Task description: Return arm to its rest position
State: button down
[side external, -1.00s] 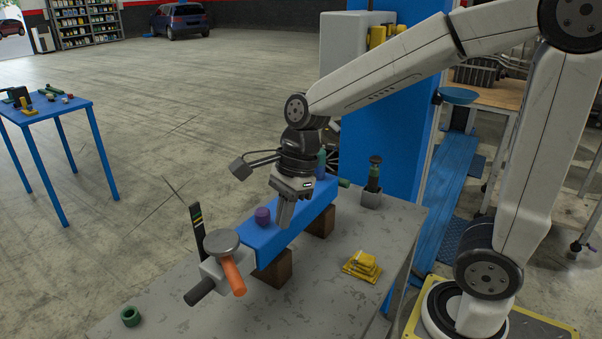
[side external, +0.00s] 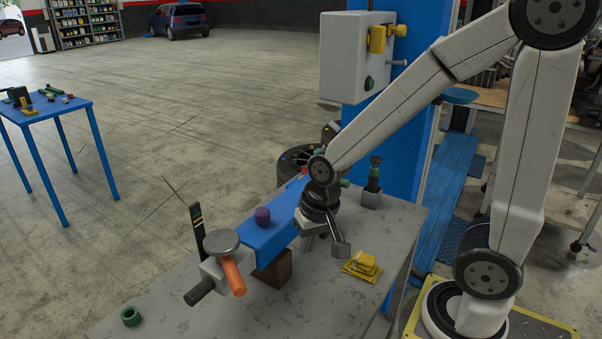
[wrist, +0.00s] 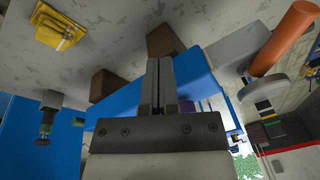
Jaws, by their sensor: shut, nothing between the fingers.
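The blue beam (wrist: 205,68) passes behind the fingers there. The beam rests on wooden blocks (side external: 274,270). My wrist hides part of the beam. I cannot tell whether the gripper touches it.
A purple cylinder (side external: 262,216) stands on the beam. A yellow stack (side external: 362,266) lies on the grey workbench (side external: 335,300). A clamp with an orange handle (side external: 233,276) is at the left, near a green ring (side external: 130,316). A blue column (side external: 405,130) stands behind my arm.

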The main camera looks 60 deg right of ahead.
jog(key=n, duration=0.2)
jog(key=f+n, duration=0.1)
jog(key=s+d+f+n, duration=0.1)
jog(key=n, duration=0.1)
jog(key=shift+f+n, duration=0.15)
jog(key=shift+n, duration=0.15)
dwell(0.9)
